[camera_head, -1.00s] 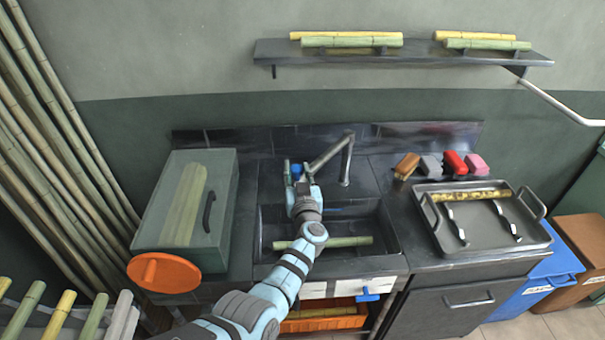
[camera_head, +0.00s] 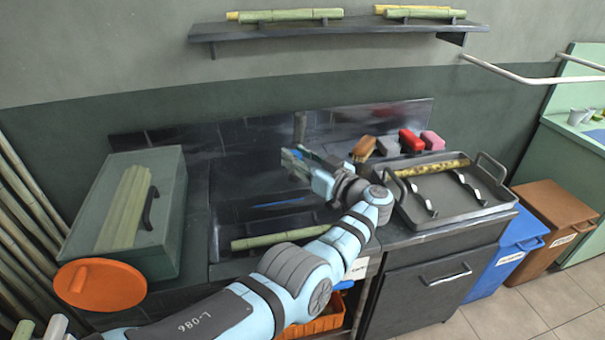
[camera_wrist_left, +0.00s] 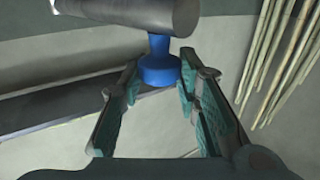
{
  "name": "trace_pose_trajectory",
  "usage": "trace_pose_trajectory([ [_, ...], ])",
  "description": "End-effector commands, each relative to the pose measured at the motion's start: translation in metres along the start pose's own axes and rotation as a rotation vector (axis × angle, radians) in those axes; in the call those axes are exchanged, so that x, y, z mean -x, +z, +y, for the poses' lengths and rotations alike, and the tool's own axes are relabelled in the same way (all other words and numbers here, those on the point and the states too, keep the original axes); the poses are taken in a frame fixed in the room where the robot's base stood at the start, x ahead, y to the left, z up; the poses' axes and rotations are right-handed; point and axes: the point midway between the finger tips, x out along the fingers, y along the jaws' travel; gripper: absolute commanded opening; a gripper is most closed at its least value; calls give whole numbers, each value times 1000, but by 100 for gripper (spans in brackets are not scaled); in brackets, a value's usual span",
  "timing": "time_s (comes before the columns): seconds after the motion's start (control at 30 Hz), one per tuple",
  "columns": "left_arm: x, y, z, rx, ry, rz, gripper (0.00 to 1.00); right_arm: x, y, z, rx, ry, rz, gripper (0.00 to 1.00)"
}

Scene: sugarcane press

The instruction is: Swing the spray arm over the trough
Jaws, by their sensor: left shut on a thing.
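The spray arm is a grey pipe (camera_wrist_left: 130,12) with a blue nozzle (camera_wrist_left: 159,65), clear at the top of the left wrist view. In the head view its upright post (camera_head: 300,126) stands behind the trough, and my gripper hides most of the pipe. My left gripper (camera_head: 290,160) is shut on the blue nozzle, with a finger on each side of it. The gripper is above the right part of the dark trough (camera_head: 228,212). A green cane piece (camera_head: 280,238) lies along the trough's front. My left forearm covers the trough's right front.
A green-grey box (camera_head: 165,225) with an orange disc (camera_head: 100,286) stands left of the trough. A grey tray (camera_head: 450,208) with a cane piece is at the right. Several sponges or blocks (camera_head: 388,147) sit behind it. A shelf (camera_head: 340,29) hangs above.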

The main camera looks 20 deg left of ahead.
Motion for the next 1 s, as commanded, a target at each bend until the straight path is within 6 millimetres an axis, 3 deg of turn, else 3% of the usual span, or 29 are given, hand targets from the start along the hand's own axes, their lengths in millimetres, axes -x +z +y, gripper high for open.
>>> trace_pose_trajectory([
  [0.1,0,1,-2,2,-18,-3,0,-9,1,-1,0,0,0,40],
  [0.5,0,0,-2,-2,-26,-8,0,-8,1,-1,0,0,0,40],
  [0.53,0,0,-2,-2,-25,-8,33,-8,1,-1,0,0,0,40],
  [0.63,1,0,-2,-2,-24,-8,49,-8,1,-1,0,0,0,40],
  [1.0,1,-5,-1,1,-24,-7,49,-8,1,1,0,2,1,40],
])
